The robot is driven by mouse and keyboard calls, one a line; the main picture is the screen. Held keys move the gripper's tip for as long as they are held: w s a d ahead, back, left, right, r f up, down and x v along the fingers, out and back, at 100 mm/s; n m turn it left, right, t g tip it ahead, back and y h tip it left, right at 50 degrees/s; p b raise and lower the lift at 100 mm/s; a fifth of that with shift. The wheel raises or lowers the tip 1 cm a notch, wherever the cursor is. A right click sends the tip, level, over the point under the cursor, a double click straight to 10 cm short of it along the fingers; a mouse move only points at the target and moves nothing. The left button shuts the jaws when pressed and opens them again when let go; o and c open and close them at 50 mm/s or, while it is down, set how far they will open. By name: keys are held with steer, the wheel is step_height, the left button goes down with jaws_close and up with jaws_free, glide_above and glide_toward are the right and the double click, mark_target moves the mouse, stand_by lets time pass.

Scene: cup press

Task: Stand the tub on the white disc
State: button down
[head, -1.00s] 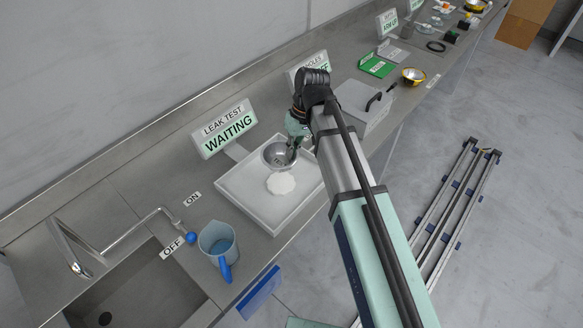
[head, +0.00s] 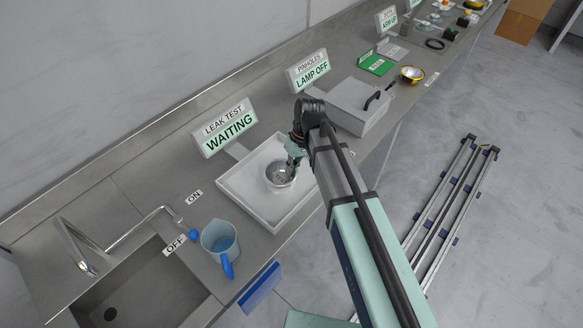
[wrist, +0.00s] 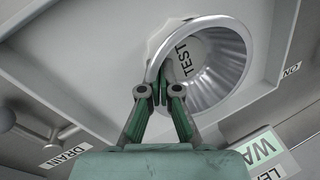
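The tub (head: 281,174) is a shiny metal bowl, mouth up, in the white tray in the head view. It also shows in the wrist view (wrist: 222,75), with the word TEST visible inside its rim. My gripper (head: 292,163) is at the tub's rim. In the wrist view its fingers (wrist: 159,93) are closed together on the near edge of the rim. The white disc is covered by the tub in the head view; a pale edge of it (wrist: 160,34) shows beside the tub in the wrist view. I cannot tell whether the tub touches the disc.
The white tray (head: 240,194) has raised walls around the tub. A leak test sign (head: 225,127) reading WAITING stands behind it. A blue jug (head: 219,241) stands beside the sink at left. A grey lidded box (head: 358,108) is to the right.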

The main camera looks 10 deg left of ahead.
steer(key=c, duration=1.9)
jaws_free()
steer(key=shift+f, duration=0.15)
steer(key=o, duration=0.6)
steer(key=b+v, duration=0.3)
steer(key=v, duration=0.9)
steer(key=shift+a+r+b, duration=0.1)
steer(key=shift+r+b, duration=0.1)
steer(key=shift+b, duration=0.2)
